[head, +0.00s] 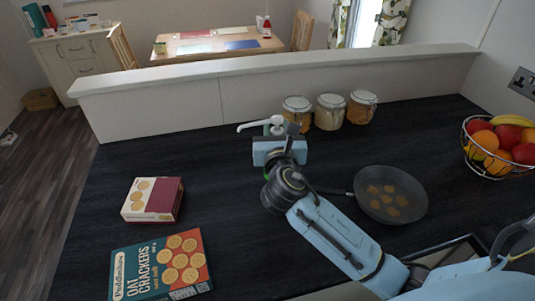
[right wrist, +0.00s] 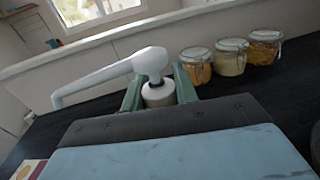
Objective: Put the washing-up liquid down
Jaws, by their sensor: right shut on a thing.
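The washing-up liquid is a bottle with a white pump top (head: 262,125), at the middle of the dark worktop near the raised ledge. My right gripper (head: 278,132) is shut on it, and the arm reaches it from the lower right. In the right wrist view the white pump head (right wrist: 150,62) and its collar show upright between the two green fingers, with the spout pointing left. Most of the bottle's body is hidden behind the gripper. I cannot tell whether its base touches the worktop. My left gripper is not in view.
Several storage jars (head: 330,111) stand behind and right. A frying pan (head: 390,195) lies right of the gripper, and a fruit basket (head: 500,145) stands far right. A small box (head: 152,199) and an oat cracker box (head: 160,265) lie left. Worktop (head: 215,170) between boxes and gripper is clear.

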